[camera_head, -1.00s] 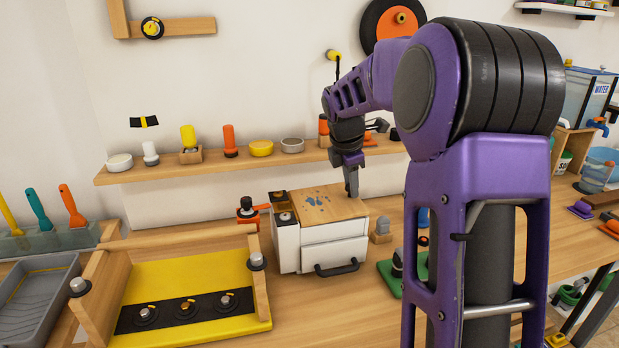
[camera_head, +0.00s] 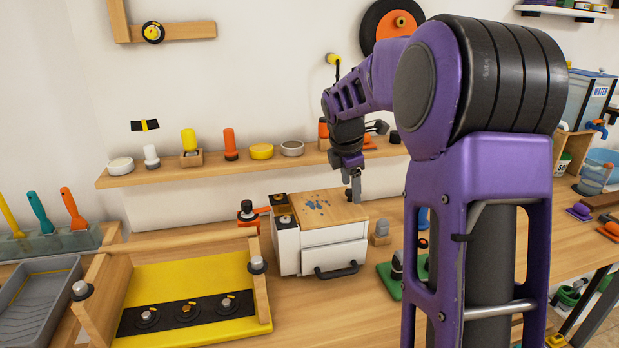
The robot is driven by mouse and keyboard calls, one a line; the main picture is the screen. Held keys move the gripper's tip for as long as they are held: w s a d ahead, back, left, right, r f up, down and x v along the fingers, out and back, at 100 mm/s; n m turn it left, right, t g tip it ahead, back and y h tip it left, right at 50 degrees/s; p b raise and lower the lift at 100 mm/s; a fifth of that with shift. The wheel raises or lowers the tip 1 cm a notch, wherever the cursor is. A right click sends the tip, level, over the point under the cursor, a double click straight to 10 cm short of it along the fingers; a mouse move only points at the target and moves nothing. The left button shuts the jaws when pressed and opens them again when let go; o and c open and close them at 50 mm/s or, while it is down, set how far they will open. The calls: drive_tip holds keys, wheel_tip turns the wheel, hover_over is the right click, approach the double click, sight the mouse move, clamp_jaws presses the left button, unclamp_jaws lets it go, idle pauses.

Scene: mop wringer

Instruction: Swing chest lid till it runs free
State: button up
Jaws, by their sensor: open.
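A small white chest (camera_head: 333,256) with a wooden lid (camera_head: 320,208) stands on the workbench. The lid lies flat on top, with blue-grey stains on it. A dark handle (camera_head: 336,270) is on the chest's front drawer. My gripper (camera_head: 356,196) points down at the lid's right rear corner. It is open, though its fingers overlap in this view. I cannot tell whether its fingertips touch the lid. Dark fittings (camera_head: 283,209) sit on the strip along the chest's left side.
A wooden frame with a yellow board (camera_head: 190,275) stands left of the chest. A red and black clamp (camera_head: 248,213) is behind its corner. A green-based tool (camera_head: 397,270) and a small grey piece (camera_head: 380,232) are close on the right. A shelf (camera_head: 215,168) runs behind.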

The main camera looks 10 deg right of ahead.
drive_tip(key=shift+p+v, duration=1.7)
drive_tip(key=shift+v, duration=0.75)
drive_tip(key=shift+f, duration=0.1)
drive_tip(key=shift+a, duration=0.1)
